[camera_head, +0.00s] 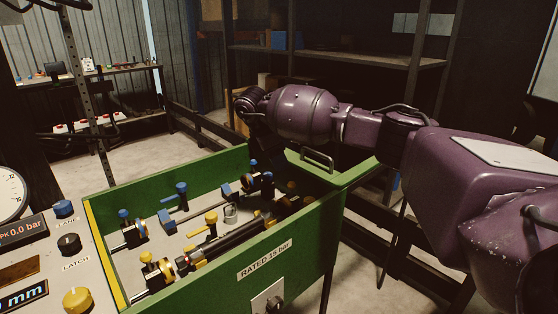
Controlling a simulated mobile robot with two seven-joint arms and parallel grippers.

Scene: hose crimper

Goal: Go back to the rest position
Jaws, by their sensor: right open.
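My right arm, purple, comes in from the right and bends down at its wrist. Its dark right gripper (264,163) points down over the far right part of the green crimper box (225,268), close to the blue and black fittings there. I see nothing held in it, and its fingertips are hard to make out against the dark parts. Inside the box are blue-handled clamps (182,189), yellow-handled clamps (211,218) and a dark hose-like bar (232,243). My left gripper is not in view.
A control panel with a blue knob (64,208), a black knob (69,244) and a yellow knob (78,299) stands at the left. A metal handle (317,160) sits at the box's far right. Shelving (340,54) stands behind. Above the box's left half is free room.

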